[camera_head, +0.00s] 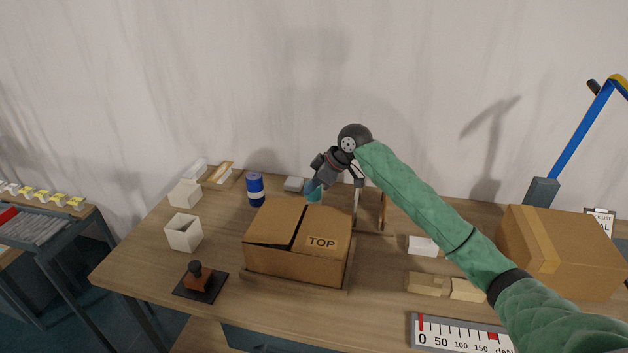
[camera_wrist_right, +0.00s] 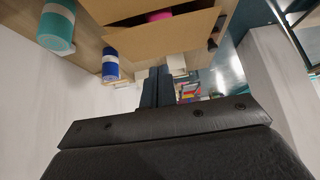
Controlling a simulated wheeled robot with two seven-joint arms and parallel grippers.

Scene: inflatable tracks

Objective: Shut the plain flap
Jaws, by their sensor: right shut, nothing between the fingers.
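The cardboard box (camera_head: 295,262) stands on the table with two top flaps. The plain flap (camera_head: 273,222) is on the left, lying low but slightly raised, with a dark gap at its front edge. The flap marked TOP (camera_head: 322,232) is on the right, and a dark slit runs between the two. My right gripper (camera_head: 324,180) is shut and empty, just behind the box. In the right wrist view its fingers (camera_wrist_right: 157,88) are together, apart from the box's cardboard (camera_wrist_right: 165,40); something pink shows inside. My left gripper is out of view.
A blue cylinder (camera_head: 255,189) and a teal cylinder (camera_head: 313,191) stand behind the box. A stamp on a dark pad (camera_head: 200,282) and an open white box (camera_head: 184,232) are left. A larger closed carton (camera_head: 575,250) stands right.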

